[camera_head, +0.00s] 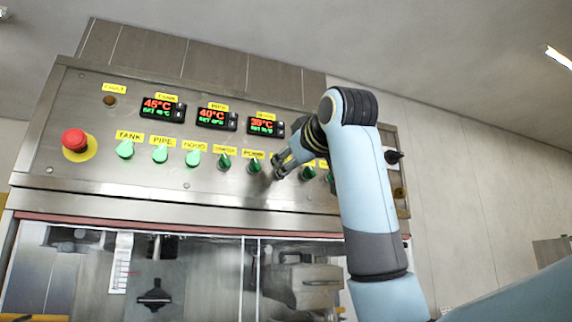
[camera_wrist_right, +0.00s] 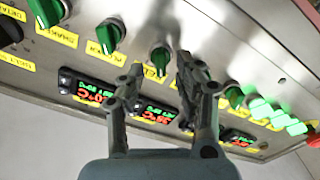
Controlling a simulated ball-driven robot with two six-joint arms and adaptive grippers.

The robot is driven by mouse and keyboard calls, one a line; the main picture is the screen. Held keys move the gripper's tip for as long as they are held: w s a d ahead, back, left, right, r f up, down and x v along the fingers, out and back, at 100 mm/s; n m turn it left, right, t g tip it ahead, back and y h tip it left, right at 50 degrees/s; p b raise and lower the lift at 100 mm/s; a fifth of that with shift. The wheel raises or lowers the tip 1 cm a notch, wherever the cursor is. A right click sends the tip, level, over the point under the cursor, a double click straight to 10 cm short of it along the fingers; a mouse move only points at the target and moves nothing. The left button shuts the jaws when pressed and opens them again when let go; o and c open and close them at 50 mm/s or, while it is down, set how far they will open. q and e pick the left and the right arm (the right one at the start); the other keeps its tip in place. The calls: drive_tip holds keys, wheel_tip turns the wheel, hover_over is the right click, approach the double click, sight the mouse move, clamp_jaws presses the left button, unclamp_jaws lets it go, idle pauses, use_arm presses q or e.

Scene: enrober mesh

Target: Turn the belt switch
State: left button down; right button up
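A yellow label that seems to read BELT (camera_wrist_right: 18,62) sits beside a black knob (camera_wrist_right: 10,30) at the far left of the wrist view. This knob is at the panel's right end in the head view (camera_head: 393,157). I cannot be sure that the label belongs to it. My right gripper (camera_head: 277,170) is close to the panel's row of switches. In the wrist view its fingers (camera_wrist_right: 160,65) are spread, with a green switch (camera_wrist_right: 160,55) showing between the tips. Whether they touch it I cannot tell. My left gripper is not in view.
The steel panel (camera_head: 60,140) carries several green switches, three of them lit (camera_head: 160,154), and a red emergency button (camera_head: 74,140). Three temperature displays (camera_head: 217,118) sit above. My right arm hides part of the panel's right side. Clear windows (camera_head: 190,265) lie below.

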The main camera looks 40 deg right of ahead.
drive_tip(key=shift+x, duration=1.2)
drive_tip(key=shift+a, duration=0.1)
clamp_jaws()
